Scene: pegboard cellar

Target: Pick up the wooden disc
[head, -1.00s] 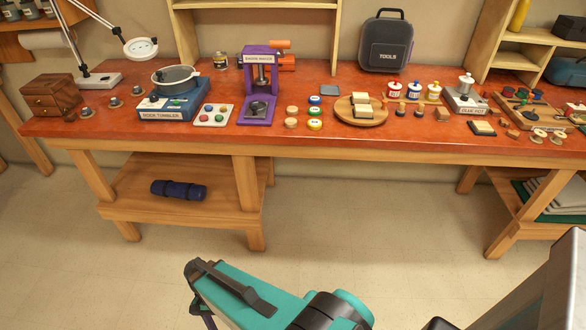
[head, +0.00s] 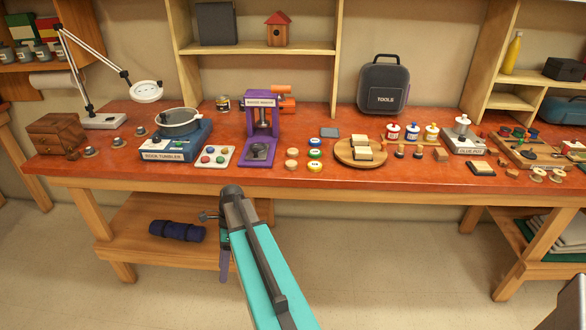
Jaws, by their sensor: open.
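Two small plain wooden discs lie on the red-brown bench top, just right of the purple badge maker (head: 259,152). One wooden disc (head: 292,153) is farther back and the other wooden disc (head: 291,165) is nearer the front edge. Rounds with blue, green and yellow tops stand in a column right beside them. My gripper (head: 219,238) is in front of the bench, below and left of the discs and well apart from them. It is open and partly hidden behind my teal arm, with nothing seen in it.
Left on the bench (head: 400,187) are a rock tumbler (head: 175,140) and a tray of stones (head: 209,157). Right of the discs are a round wooden board (head: 345,155), paint pots and a glue pot (head: 461,137). A lower shelf (head: 140,232) holds a blue roll (head: 177,231).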

